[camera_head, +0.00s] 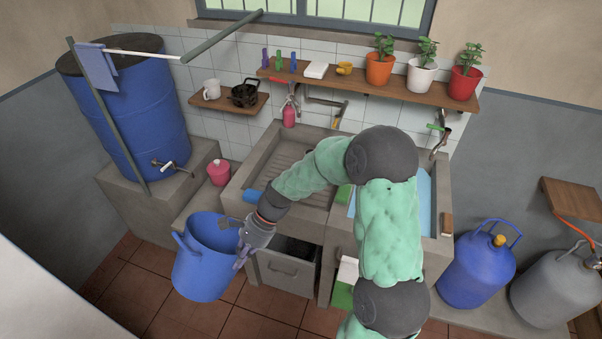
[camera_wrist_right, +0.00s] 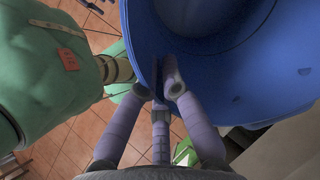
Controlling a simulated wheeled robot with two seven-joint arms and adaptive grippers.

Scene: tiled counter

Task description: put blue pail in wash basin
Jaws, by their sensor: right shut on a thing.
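The blue pail (camera_head: 203,268) is upright and appears held off the tiled floor, in front of the concrete sink at the left. My right gripper (camera_head: 243,248) is at the pail's right side. In the wrist view the right gripper (camera_wrist_right: 163,92) is shut on the rim of the pail (camera_wrist_right: 215,60). The wash basin (camera_head: 441,190) is the right part of the concrete sink and shows light-blue water inside. My right arm crosses in front of it and hides much of it. My left gripper is not in view.
A ribbed washboard (camera_head: 291,168) fills the sink's left part. A large blue barrel (camera_head: 130,115) and pink container (camera_head: 219,172) stand at the left. A blue gas cylinder (camera_head: 477,265) and a grey one (camera_head: 555,285) stand at the right. A shelf (camera_head: 440,92) with potted plants hangs above.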

